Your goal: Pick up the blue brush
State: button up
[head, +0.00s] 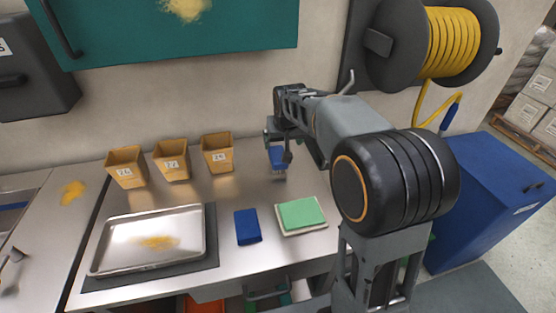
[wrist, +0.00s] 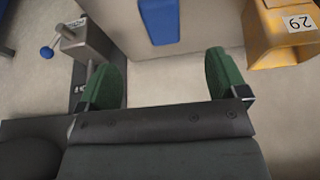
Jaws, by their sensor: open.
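The blue brush (head: 277,157) shows right at my gripper at the back of the steel counter, with a pale lower edge; the arm partly hides it. In the wrist view a blue piece with a rounded end, seemingly the brush (wrist: 158,20), lies at the top, beyond and between my fingertips, cut off by the frame edge. My gripper (wrist: 165,78) has its two green fingers spread wide with nothing between them. In the head view the gripper (head: 279,140) is small, and I cannot tell whether it touches the brush.
Three tan numbered bins (head: 172,160) stand left of the gripper; one bin (wrist: 282,38) is close on the right in the wrist view. A blue block (head: 247,227), a green pad (head: 301,214) and a metal tray (head: 150,241) lie nearer. A hose reel (head: 432,45) is above right.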

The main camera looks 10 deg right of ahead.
aim_at(278, 154)
jog(key=x, duration=0.3)
jog(key=w+x, duration=0.1)
jog(key=x, duration=0.5)
jog(key=shift+w+r+p, duration=0.25)
jog(key=shift+w+p, duration=0.05)
jog(key=shift+w, duration=0.15)
jog(key=shift+p+x, duration=0.6)
jog(key=shift+x, duration=2.5)
jog(key=shift+c, duration=0.3)
jog(key=c, duration=1)
